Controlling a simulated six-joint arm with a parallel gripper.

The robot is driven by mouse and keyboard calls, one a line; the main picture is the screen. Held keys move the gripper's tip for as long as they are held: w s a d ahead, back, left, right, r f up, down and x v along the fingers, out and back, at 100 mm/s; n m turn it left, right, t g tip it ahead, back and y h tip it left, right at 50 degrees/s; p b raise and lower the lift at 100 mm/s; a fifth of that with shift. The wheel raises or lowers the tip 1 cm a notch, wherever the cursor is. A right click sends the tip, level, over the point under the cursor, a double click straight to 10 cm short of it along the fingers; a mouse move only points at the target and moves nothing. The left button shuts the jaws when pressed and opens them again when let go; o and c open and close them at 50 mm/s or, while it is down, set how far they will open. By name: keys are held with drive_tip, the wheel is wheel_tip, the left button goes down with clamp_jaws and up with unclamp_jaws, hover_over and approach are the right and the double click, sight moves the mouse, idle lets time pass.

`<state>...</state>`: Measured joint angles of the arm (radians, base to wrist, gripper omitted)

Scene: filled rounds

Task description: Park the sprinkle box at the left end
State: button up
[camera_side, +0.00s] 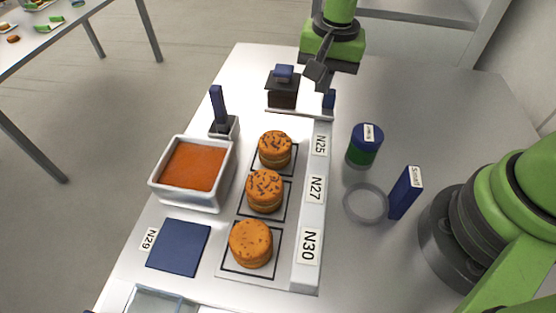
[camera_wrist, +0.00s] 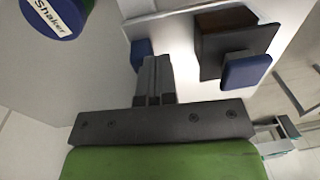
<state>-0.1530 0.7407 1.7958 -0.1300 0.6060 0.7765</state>
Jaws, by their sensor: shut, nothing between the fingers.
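A dark box with a blue block on top (camera_side: 283,92), which looks like the sprinkle box, stands at the far end of the table, at the left part of a short white crosswise rail (camera_side: 300,112). In the wrist view the box (camera_wrist: 212,42) is right of the fingers, apart from them. My gripper (camera_side: 322,84) is shut and empty, to the right of the box in the side view. It also shows in the wrist view (camera_wrist: 155,62). A small blue piece (camera_side: 329,99) sits at the rail's right end, close to the fingertips; whether they touch it is unclear.
Several orange-topped rounds (camera_side: 264,190) stand in a row beside a white rail labelled N25, N27, N30 (camera_side: 313,205). Left are a sauce tray (camera_side: 215,205), a blue-handled tool (camera_side: 218,105) and a blue pad (camera_side: 179,247). Right are the shaker (camera_side: 363,150), a ring (camera_side: 349,213) and a blue box (camera_side: 404,195).

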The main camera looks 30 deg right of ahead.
sight(332, 92)
drive_tip(key=f, duration=0.1)
drive_tip(key=s+d+f+g, duration=0.1)
drive_tip(key=shift+s+d+f, duration=0.1)
drive_tip(key=shift+s+f, duration=0.1)
drive_tip(key=shift+f, duration=0.2)
wheel_tip(332, 92, up, 2)
drive_tip(key=shift+r, duration=0.25)
drive_tip(key=o, duration=1.7)
wheel_tip(332, 92, up, 3)
drive_tip(key=shift+f, duration=0.15)
drive_tip(key=shift+r, duration=0.5)
drive_tip(key=shift+r, duration=0.15)
drive_tip(key=s+d+r+n+t, duration=0.1)
drive_tip(key=s+r+t, duration=0.15)
drive_tip(key=r, duration=0.35)
drive_tip(key=s+r+n+t, duration=0.1)
drive_tip(key=s+r, duration=0.2)
drive_tip(key=r, duration=0.3)
drive_tip(key=s+r+n+t, duration=0.1)
drive_tip(key=s, duration=0.3)
drive_tip(key=s+r+n+t+y, duration=0.1)
drive_tip(key=s+r, duration=0.1)
drive_tip(key=s, duration=0.2)
drive_tip(key=s+r+n+t, duration=0.1)
drive_tip(key=s, duration=0.3)
drive_tip(key=shift+s+d+r+t+y, duration=0.2)
drive_tip(key=shift+d+r+t+y, duration=0.05)
drive_tip(key=shift+r+t+y, duration=0.1)
